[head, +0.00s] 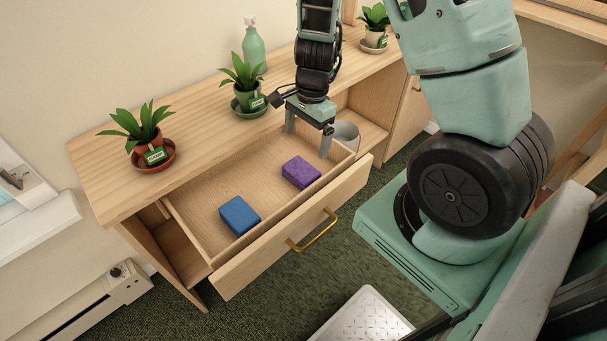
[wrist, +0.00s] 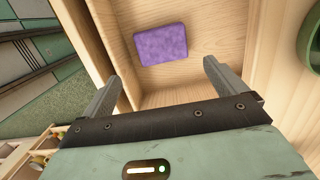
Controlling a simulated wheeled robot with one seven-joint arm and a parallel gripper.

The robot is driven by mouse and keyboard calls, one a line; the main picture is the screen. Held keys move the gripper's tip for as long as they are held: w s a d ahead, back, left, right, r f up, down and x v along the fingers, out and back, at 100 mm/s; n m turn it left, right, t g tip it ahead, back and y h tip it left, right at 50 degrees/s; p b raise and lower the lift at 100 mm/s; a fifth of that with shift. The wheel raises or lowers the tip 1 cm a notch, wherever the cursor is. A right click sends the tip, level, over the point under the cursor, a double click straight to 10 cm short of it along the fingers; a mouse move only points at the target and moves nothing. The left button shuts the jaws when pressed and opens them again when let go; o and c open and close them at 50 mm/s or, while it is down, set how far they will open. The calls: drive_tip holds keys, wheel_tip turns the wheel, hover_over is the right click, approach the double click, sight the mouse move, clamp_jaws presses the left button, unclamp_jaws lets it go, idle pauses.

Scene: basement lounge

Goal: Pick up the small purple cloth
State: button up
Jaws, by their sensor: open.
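The small purple cloth (head: 301,172) is a folded block lying on the floor of the open drawer (head: 270,160), in its right half. It also shows in the wrist view (wrist: 161,45), beyond the fingertips and slightly left of midway between them. My gripper (head: 309,146) is open and empty above the right end of the drawer. In the wrist view its two fingers (wrist: 162,80) stand wide apart with nothing between them, and the cloth is apart from both.
A blue folded cloth (head: 239,215) lies in the drawer's left half. The drawer front has a brass handle (head: 313,232). Potted plants (head: 151,138) (head: 246,84) and a green bottle (head: 253,47) stand on the cabinet top (head: 190,115). A grey cylindrical container (head: 346,134) is right of the drawer.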

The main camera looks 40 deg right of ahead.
sight(302, 170)
drive_tip(key=f+b, duration=0.1)
drive_tip(key=f, duration=0.2)
drive_tip(key=a+f+b, duration=0.1)
drive_tip(key=f, duration=0.7)
drive_tip(key=shift+a+f+b, duration=0.2)
drive_tip(key=shift+b, duration=0.2)
drive_tip(key=c, duration=0.6)
